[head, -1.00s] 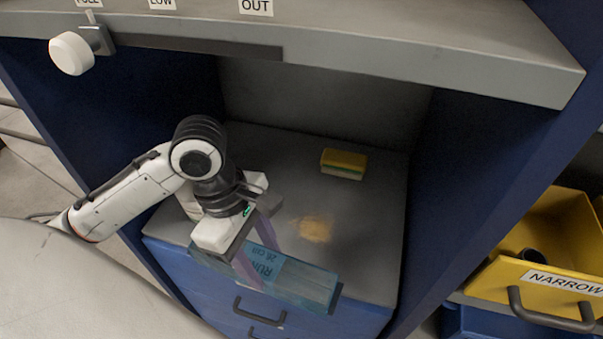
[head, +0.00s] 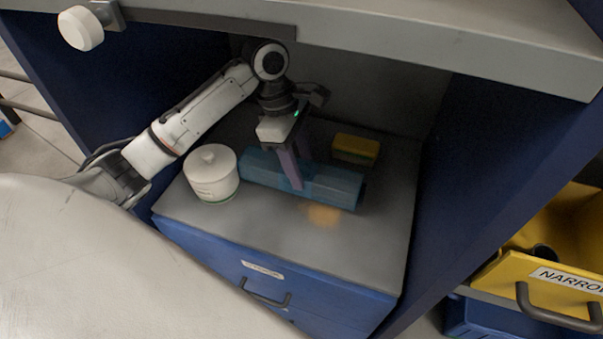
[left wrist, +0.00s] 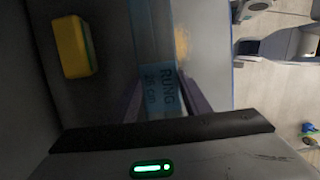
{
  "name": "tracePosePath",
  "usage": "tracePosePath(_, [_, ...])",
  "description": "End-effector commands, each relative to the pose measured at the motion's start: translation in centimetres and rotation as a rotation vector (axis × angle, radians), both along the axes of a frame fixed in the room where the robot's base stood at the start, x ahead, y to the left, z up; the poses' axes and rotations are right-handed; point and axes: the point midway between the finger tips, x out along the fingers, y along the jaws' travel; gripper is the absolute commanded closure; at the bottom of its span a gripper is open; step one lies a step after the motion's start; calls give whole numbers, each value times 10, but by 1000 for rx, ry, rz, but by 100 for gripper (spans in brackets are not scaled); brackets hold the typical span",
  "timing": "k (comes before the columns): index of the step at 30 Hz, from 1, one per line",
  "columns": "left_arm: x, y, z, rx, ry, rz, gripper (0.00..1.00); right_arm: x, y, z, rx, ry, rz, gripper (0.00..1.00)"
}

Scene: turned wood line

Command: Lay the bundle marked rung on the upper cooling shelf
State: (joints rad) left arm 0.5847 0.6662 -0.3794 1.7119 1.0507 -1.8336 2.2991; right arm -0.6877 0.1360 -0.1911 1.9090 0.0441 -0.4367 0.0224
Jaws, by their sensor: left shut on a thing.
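The bundle (head: 335,190) is a long blue wrapped block. Its label reads RUNG and 26 cm in the left wrist view (left wrist: 158,75). My left gripper (head: 296,184) is shut on the bundle around its middle, fingers pointing down. The bundle lies crosswise inside the recess, over a grey surface (head: 270,230); I cannot tell whether it touches that surface. No shelf marked as the upper cooling shelf can be read here. My right gripper is not in view.
A white lidded pot (head: 212,172) stands just left of the bundle. A yellow and green sponge (head: 356,148) lies behind its right end. A grey counter (head: 420,45) overhangs the recess, between blue side walls (head: 455,160). A yellow bin marked NARROW (head: 540,250) is at right. The surface's front is clear.

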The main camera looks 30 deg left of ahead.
Motion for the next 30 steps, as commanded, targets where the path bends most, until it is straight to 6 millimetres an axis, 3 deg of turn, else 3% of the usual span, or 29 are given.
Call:
tracePosePath(4, [4,1,-3,0,0,-2,93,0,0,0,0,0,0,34])
tracePosePath(12, [4,1,-34,0,0,-1,93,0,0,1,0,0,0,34])
tracePosePath(22, [4,1,-37,-1,0,-1,93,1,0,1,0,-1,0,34])
tracePosePath(23, [4,1,-38,1,1,-1,52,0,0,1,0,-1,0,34])
tracePosePath(25, [3,1,-38,1,1,-1,40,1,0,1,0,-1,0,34])
tracePosePath(30, [3,1,-37,1,1,-1,38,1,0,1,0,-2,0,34])
